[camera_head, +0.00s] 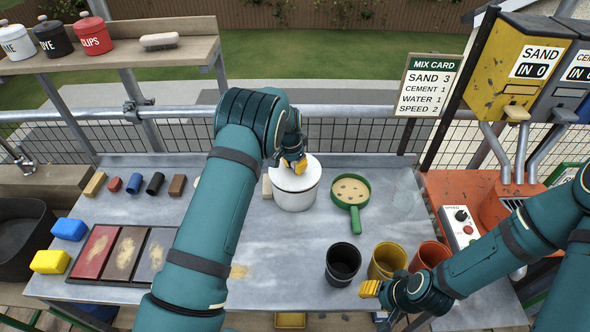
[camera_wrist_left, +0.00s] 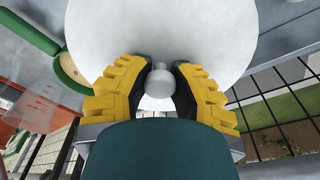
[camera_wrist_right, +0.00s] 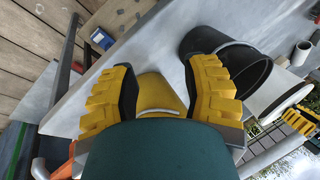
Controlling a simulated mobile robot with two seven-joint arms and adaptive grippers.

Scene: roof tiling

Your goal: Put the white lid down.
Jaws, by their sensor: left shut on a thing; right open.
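The white lid (camera_wrist_left: 160,28) is a round white disc with a small knob (camera_wrist_left: 160,85). In the head view the lid (camera_head: 302,176) is over the top of the white pot (camera_head: 295,199); I cannot tell whether it rests fully on the rim. My left gripper (camera_head: 294,165) is above the lid, with its yellow fingers shut on the knob, as the left wrist view (camera_wrist_left: 160,75) shows. My right gripper (camera_head: 368,289) is open and empty, low at the front of the table near the black cup (camera_head: 343,262) and yellow cup (camera_head: 387,259).
A green-handled round sieve (camera_head: 351,190) lies right of the pot. An orange cup (camera_head: 430,254) stands by the yellow one. A tray of colour panels (camera_head: 125,252) and several small blocks lie at the left. The table's middle front is mostly clear.

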